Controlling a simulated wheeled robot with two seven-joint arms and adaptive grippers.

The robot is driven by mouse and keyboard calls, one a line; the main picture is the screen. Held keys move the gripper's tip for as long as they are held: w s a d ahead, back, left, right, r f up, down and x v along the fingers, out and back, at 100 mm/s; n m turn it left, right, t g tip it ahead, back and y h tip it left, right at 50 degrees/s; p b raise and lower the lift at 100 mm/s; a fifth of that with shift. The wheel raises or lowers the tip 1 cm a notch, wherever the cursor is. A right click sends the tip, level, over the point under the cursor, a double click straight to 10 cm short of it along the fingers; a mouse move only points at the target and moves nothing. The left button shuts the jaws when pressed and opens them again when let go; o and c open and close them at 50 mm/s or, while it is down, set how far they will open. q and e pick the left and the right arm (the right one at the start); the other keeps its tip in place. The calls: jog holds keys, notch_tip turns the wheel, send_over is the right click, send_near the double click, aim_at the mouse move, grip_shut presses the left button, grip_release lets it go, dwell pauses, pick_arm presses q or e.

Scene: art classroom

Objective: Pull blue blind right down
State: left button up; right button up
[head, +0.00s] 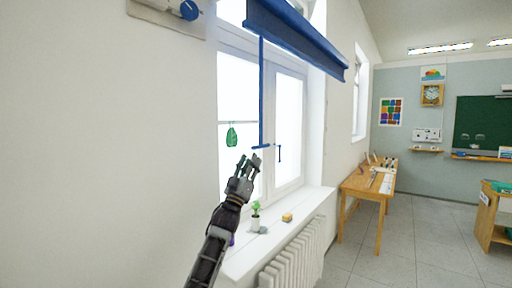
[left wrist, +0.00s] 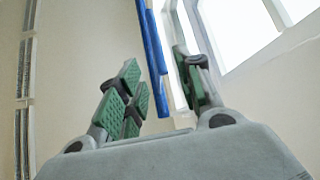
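The blue blind (head: 300,38) is rolled up at the top of the window. A thin blue pull rod (head: 262,95) hangs from it and ends in a short blue crossbar (head: 261,147). My left gripper (head: 247,165) points upward just below and left of the crossbar. In the left wrist view the green-padded fingers of my left gripper (left wrist: 160,85) are apart, with nothing clamped. The blue pull (left wrist: 152,55) shows in the gap between them in that view; I cannot tell whether it is between the pads or beyond them. My right gripper is not in view.
The white windowsill (head: 285,230) below holds a small potted plant (head: 255,216) and a yellow sponge-like block (head: 287,217). A radiator (head: 295,262) stands under it. A green leaf ornament (head: 232,136) hangs at the window. A wooden table (head: 362,185) stands farther right; the floor there is clear.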

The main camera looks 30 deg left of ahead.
aim_at(256, 148)
pick_arm(q)
jog(key=shift+p+x, duration=1.1)
jog(key=shift+x, duration=2.5)
grip_shut()
